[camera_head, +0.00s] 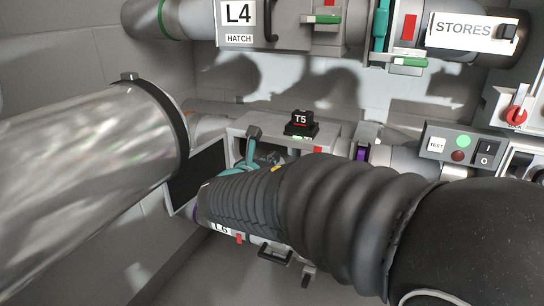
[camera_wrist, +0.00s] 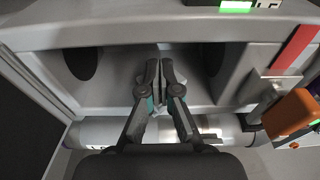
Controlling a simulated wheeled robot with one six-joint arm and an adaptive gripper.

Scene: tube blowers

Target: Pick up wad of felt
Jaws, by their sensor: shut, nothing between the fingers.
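I cannot make out a wad of felt in either view. My gripper (camera_wrist: 161,66) is in the middle of the wrist view, its two dark fingers together at the tips with nothing seen between them. The fingers reach into a grey open-fronted box (camera_wrist: 110,92). Dark round openings show at its left (camera_wrist: 80,60) and right (camera_wrist: 214,60) sides. In the head view my dark ribbed arm hides much of the area in front of the box under the T5 block (camera_head: 301,125).
An orange-brown block (camera_wrist: 290,112) sits at the right of the box, beside a red strip (camera_wrist: 296,48). A large clear tube (camera_head: 80,170) fills the left of the head view. A control panel (camera_head: 462,147) stands at right. The L4 pipe (camera_head: 238,14) runs above.

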